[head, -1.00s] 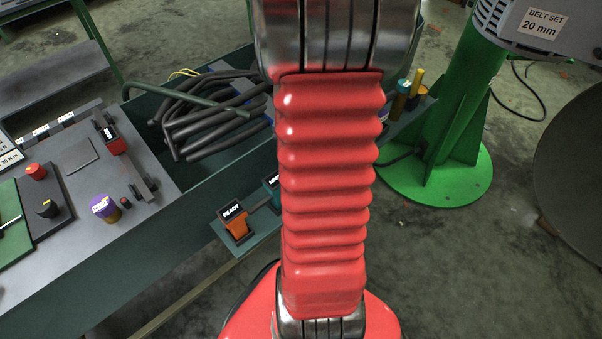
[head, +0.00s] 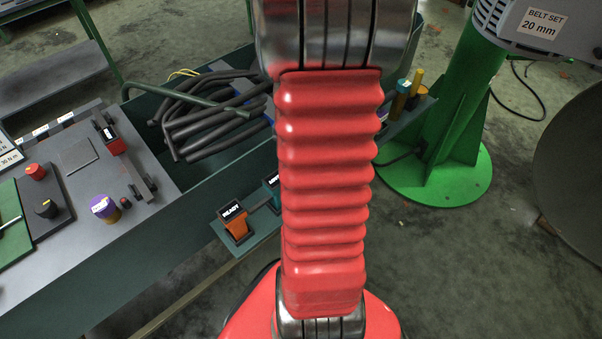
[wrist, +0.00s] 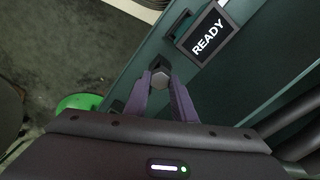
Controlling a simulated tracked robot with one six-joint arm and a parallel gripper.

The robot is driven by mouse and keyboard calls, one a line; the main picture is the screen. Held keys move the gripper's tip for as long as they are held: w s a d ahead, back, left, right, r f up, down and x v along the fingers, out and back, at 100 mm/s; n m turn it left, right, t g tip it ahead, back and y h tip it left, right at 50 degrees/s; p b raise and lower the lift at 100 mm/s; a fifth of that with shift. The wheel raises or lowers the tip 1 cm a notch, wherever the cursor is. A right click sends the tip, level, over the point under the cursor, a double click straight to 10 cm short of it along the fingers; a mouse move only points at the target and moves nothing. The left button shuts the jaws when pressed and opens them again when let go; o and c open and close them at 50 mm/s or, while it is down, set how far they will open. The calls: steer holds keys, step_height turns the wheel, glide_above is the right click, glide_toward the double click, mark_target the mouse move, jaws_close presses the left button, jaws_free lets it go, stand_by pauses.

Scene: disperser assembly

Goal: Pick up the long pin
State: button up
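My gripper (wrist: 160,78) shows in the wrist view with its two purple-grey fingers apart. A small grey hexagonal end (wrist: 160,80), with a dark part around it, lies between the fingertips. It may be the end of the long pin, but its length is not visible. I see no clear grip on it. In the head view my red arm hides the gripper and whatever is at it, and I cannot pick out a long pin there.
Black hoses (head: 205,115) fill the bench trough. A green pillar base (head: 440,175) stands to the right.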

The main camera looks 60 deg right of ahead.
jaws_close()
steer(key=shift+r, duration=0.15)
step_height(320, 180, up, 10)
stand_by(0.6)
steer(key=shift+s, duration=0.15)
stand_by(0.4)
